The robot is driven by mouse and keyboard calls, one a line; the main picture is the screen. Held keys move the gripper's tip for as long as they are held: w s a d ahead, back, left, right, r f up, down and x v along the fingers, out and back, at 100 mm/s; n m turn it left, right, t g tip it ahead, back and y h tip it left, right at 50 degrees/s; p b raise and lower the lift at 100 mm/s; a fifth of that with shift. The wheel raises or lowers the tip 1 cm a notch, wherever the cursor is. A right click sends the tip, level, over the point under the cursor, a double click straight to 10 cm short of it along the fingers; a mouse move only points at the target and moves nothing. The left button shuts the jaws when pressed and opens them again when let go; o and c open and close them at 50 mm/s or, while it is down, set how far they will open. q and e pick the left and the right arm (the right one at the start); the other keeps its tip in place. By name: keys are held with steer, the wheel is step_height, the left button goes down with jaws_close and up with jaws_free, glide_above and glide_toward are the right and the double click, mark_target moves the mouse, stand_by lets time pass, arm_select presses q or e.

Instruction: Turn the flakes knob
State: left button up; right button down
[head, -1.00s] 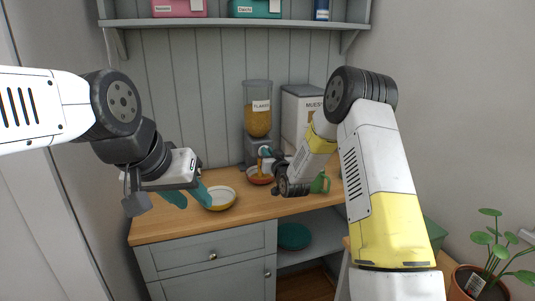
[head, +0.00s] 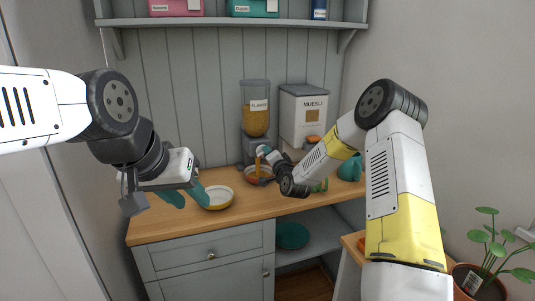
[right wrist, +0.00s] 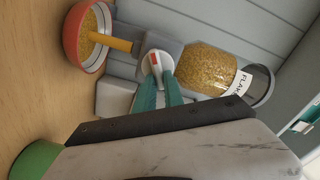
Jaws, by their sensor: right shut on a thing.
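The flakes dispenser (head: 257,121) stands against the back wall with a clear hopper of golden flakes; it also shows in the right wrist view (right wrist: 205,68). Its knob (right wrist: 155,62), pale with a red mark, is between the teal fingertips of my right gripper (right wrist: 158,76), which is shut on it. In the head view my right gripper (head: 268,153) reaches the dispenser's front. An orange-yellow column (right wrist: 112,41) runs from the spout to a red bowl (right wrist: 71,38) containing flakes.
A muesli container (head: 303,112) stands right of the dispenser, with a teal jug (head: 350,168) further right. A green object (right wrist: 35,160) is at the lower left of the right wrist view. A shelf (head: 230,22) with boxes is above. The front left worktop (head: 165,229) is clear.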

steer(key=m, duration=0.3)
steer(key=f+m, duration=0.1)
steer(key=m, duration=0.2)
steer(key=shift+d, duration=0.15)
steer(key=shift+m, duration=0.3)
steer(key=c, duration=1.4)
jaws_free()
steer(key=shift+c, duration=0.2)
steer(key=v, duration=0.7)
steer(key=shift+s, duration=0.35)
steer(key=shift+d+r, duration=0.1)
